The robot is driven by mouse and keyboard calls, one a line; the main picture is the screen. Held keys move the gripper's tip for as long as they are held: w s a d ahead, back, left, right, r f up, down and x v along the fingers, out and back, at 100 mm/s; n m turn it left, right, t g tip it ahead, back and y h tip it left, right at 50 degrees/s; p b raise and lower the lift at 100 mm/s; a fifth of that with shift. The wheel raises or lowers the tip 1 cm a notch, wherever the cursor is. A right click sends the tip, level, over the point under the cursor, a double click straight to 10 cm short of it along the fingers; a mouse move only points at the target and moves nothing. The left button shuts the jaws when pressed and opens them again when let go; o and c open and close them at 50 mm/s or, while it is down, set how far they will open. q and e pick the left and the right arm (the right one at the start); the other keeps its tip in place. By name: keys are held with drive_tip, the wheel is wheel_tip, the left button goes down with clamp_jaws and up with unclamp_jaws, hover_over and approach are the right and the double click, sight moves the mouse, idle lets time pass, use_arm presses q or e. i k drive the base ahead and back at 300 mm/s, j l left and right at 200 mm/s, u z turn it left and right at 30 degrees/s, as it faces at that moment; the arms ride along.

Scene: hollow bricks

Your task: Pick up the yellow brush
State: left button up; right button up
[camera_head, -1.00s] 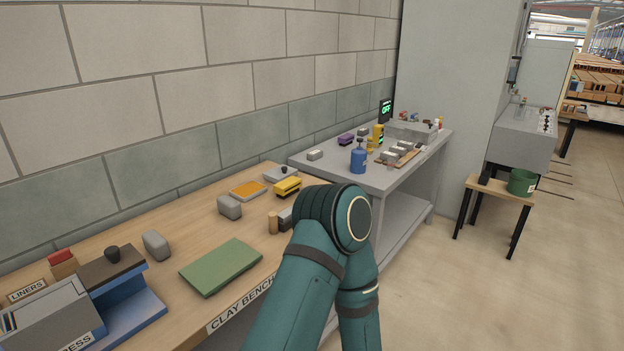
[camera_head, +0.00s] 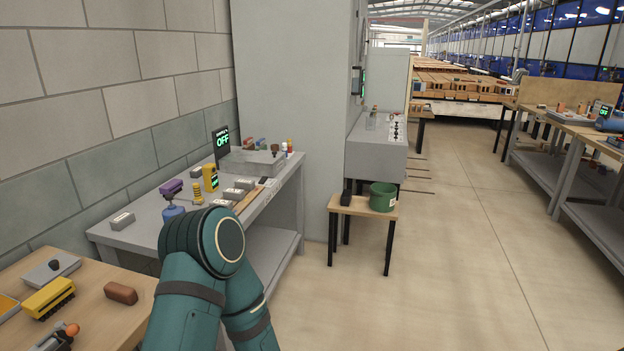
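The yellow brush (camera_head: 48,297), a yellow block with a dark, toothed lower side, appears to lie on the wooden bench (camera_head: 95,325) at the lower left. No part of it is covered by my arm. One of my teal arms (camera_head: 205,280) rises from the bottom with its elbow joint in front of the benches, right of the brush. Neither of my grippers shows in this view.
A brown block (camera_head: 120,292), a grey tray (camera_head: 50,269) and a dark item with an orange knob (camera_head: 62,335) surround the brush. A grey table (camera_head: 140,234) stands behind. A stool (camera_head: 362,208) holds a green bucket (camera_head: 382,196). The floor (camera_head: 470,270) is clear.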

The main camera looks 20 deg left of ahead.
sight(49, 298)
drive_tip(key=i, duration=1.45)
drive_tip(key=i+u, duration=0.15)
drive_tip(key=u, duration=0.25)
drive_tip(key=i+l+u, duration=0.1)
drive_tip(key=u, duration=0.25)
drive_tip(key=i+l+u, duration=0.1)
drive_tip(key=i+u, duration=0.15)
drive_tip(key=u, duration=1.7)
